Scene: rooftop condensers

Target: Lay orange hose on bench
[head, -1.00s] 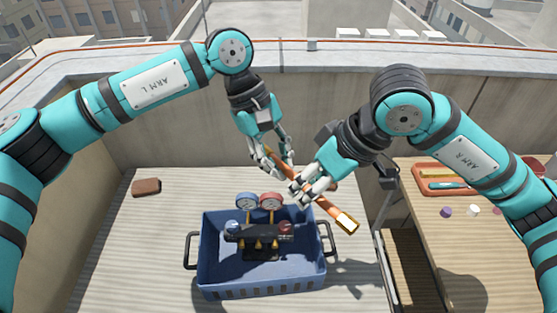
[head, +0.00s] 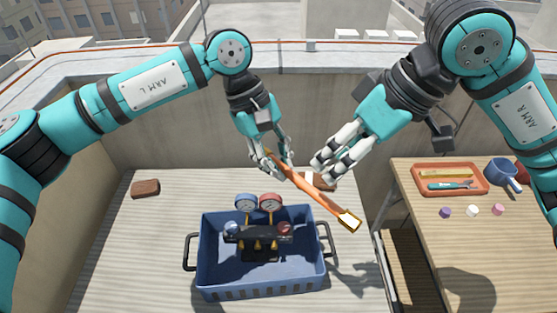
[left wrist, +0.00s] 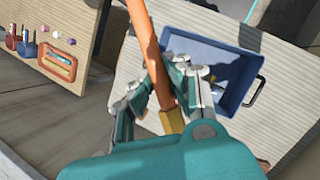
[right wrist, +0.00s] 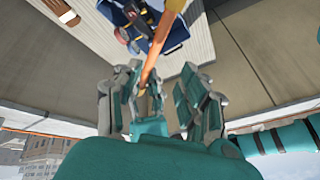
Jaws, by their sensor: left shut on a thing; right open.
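The orange hose (head: 313,192) is a short tube with brass ends. It slants down to the right in the air, its lower brass end near the blue crate's right handle. My left gripper (head: 270,166) is shut on its upper end; the hose also shows in the left wrist view (left wrist: 150,45). My right gripper (head: 322,172) is open and empty, just right of the hose. In the right wrist view the hose (right wrist: 166,28) runs beyond the open fingers. A pale slatted bench top (head: 130,240) lies below; a wooden bench (head: 420,235) stands at the right.
A blue crate (head: 262,288) on the slatted top holds a gauge manifold (head: 258,236). A brown block (head: 146,187) lies at left. An orange tray (head: 450,192) with tools, a blue pot (head: 503,173) and small caps are on the wooden bench. Its front is clear.

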